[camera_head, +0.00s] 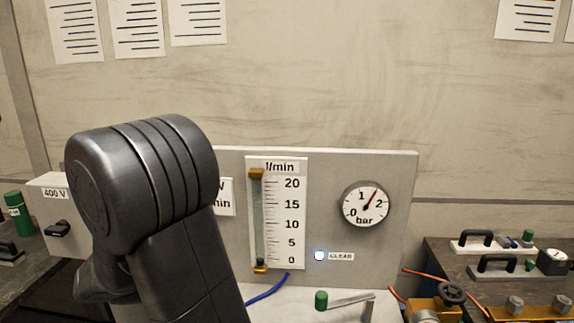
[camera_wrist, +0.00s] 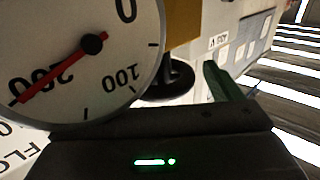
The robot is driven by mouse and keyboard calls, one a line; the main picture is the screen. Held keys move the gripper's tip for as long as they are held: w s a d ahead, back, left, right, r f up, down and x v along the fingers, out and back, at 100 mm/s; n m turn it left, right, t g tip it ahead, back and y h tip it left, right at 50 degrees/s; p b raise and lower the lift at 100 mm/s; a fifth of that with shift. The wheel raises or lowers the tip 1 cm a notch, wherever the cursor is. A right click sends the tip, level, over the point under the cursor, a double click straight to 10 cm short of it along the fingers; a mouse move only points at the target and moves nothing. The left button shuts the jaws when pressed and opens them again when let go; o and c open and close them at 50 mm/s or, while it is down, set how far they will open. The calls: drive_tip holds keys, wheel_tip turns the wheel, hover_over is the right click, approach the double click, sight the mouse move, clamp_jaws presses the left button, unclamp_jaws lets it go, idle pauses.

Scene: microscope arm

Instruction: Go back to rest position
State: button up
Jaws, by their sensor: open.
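My gripper (camera_wrist: 160,140) shows in the wrist view as a dark body with green lights along the bottom edge. It is open, and I see nothing held in it. A large round dial (camera_wrist: 85,60) with a red needle stands close in front of it at the upper left. A dark green piece (camera_wrist: 226,84) sticks up just right of the middle; I cannot tell what it belongs to. In the head view my dark arm link fills the left foreground, and the gripper itself is out of sight there.
A grey panel (camera_head: 385,245) carries a flow tube (camera_head: 257,220), a bar gauge (camera_head: 366,204) and a lit CLEAR button (camera_head: 319,255). A green-tipped lever (camera_head: 321,299) and a black handwheel (camera_head: 452,293) lie low in front. A 400 V box (camera_head: 58,215) stands left.

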drive_tip(key=shift+w+d+r+n+g+y+p, duration=0.1)
drive_tip(key=shift+n+g+y+p, duration=0.1)
drive_tip(key=shift+n+g+y, duration=0.55)
drive_tip(key=shift+w+d+n+g+y+p, duration=0.1)
drive_tip(key=shift+n+g+y+p, duration=0.1)
drive_tip(key=shift+n+g+y, duration=0.55)
drive_tip(key=shift+n+g+y+p, duration=1.3)
drive_tip(key=shift+g+p, duration=0.6)
drive_tip(key=shift+p, duration=0.05)
